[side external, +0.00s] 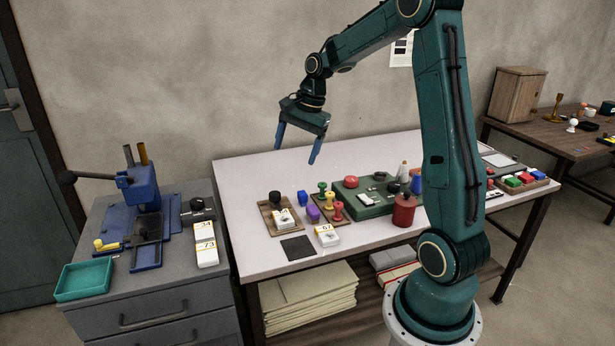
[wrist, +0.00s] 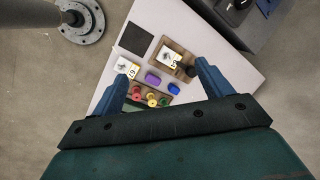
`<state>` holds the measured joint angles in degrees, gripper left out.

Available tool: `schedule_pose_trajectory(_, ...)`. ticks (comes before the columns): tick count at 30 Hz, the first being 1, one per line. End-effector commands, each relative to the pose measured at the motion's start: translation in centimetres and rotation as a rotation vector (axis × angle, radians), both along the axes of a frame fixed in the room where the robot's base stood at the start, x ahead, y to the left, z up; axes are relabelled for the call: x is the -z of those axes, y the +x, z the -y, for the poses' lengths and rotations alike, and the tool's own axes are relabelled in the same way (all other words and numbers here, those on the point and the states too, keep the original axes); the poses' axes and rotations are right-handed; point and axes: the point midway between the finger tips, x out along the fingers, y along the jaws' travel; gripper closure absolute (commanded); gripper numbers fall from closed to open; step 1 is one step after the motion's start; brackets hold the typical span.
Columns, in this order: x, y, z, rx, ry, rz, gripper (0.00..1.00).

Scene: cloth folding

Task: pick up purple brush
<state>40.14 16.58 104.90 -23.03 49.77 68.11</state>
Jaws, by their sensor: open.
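A small purple block-like piece (side external: 313,213) lies on the white table; no bristles can be made out on it. It also shows in the wrist view (wrist: 153,78), between my fingers in the picture but far below them. My gripper (side external: 295,154) is open and empty, high above the table. Its two blue fingers point down in the side view, and they also show in the wrist view (wrist: 163,70).
Close around the purple piece are a blue piece (side external: 302,198), red, yellow and green knobbed pieces (side external: 337,210), a wooden tray (side external: 267,217) and a white numbered box (side external: 327,236). A dark pad (side external: 298,247) lies in front.

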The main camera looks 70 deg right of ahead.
Motion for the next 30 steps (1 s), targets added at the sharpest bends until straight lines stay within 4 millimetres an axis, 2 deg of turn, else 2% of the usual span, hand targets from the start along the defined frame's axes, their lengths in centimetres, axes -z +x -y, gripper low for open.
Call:
schedule_pose_trajectory(1, 1.1, 0.1, 1.4, 0.054, 0.026, -0.012, 0.22)
schedule_pose_trajectory(8, 5.5, 0.1, 7.3, 0.305, 0.141, -0.056, 0.22)
schedule_pose_trajectory(16, 11.2, -1.5, 13.3, 0.585, 0.275, -0.103, 0.22)
schedule_pose_trajectory(21, 13.5, -2.5, 15.5, 0.698, 0.329, -0.123, 0.22)
schedule_pose_trajectory(30, 14.4, -2.9, 16.2, 0.74, 0.35, -0.129, 0.22)
